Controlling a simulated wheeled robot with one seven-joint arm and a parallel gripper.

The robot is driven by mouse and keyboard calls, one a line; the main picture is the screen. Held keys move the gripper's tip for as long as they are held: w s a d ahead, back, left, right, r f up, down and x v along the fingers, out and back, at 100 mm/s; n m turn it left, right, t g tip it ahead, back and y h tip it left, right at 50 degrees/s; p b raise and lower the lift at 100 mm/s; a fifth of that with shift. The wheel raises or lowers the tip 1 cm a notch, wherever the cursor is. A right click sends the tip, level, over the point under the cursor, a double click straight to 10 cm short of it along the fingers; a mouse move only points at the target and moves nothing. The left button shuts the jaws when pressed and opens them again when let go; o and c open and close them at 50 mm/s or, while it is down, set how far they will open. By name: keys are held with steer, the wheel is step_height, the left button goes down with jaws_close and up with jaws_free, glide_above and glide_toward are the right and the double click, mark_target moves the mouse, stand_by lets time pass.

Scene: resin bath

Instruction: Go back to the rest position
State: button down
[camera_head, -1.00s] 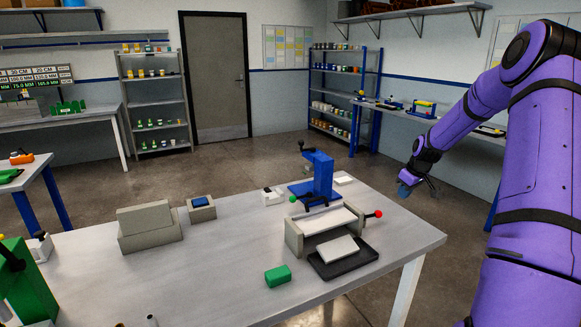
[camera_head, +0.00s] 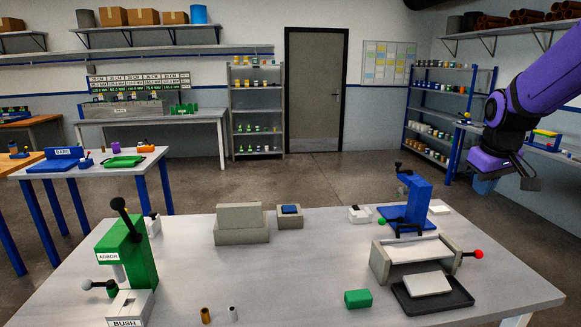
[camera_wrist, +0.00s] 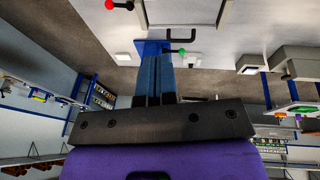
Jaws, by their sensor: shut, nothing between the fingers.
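My gripper (camera_head: 484,184) hangs at the end of my purple arm at the upper right of the head view, in the air beyond the front table's right side. In the wrist view my gripper (camera_wrist: 153,62) shows two dark blue fingers pressed together with nothing between them. The grey bath (camera_head: 420,257) with a white inside and red and green knobs stands on the front table, apart from my gripper. A pale block (camera_head: 427,284) lies in a black tray (camera_head: 462,297) before it.
The front table (camera_head: 290,275) also carries a blue press (camera_head: 408,207), a green arbor press (camera_head: 137,255), a green block (camera_head: 358,299) and grey blocks (camera_head: 241,226). Shelves (camera_head: 448,105) stand behind my arm. Open floor (camera_head: 330,180) lies behind the table.

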steer(key=s+a+r, duration=0.1)
steer(key=s+a, duration=0.3)
steer(key=s, duration=0.4)
steer(key=s+a+r+m+t+y, duration=0.1)
steer(key=s+a+r, duration=0.1)
steer(key=s+a, duration=0.3)
steer(key=s+a+r+t, duration=0.1)
steer(key=s+a, duration=0.4)
steer(key=s, duration=0.7)
steer(key=shift+a+r+m, duration=0.25)
steer(key=shift+r+m, duration=0.15)
steer(key=shift+r, duration=0.35)
steer(key=shift+w, duration=0.1)
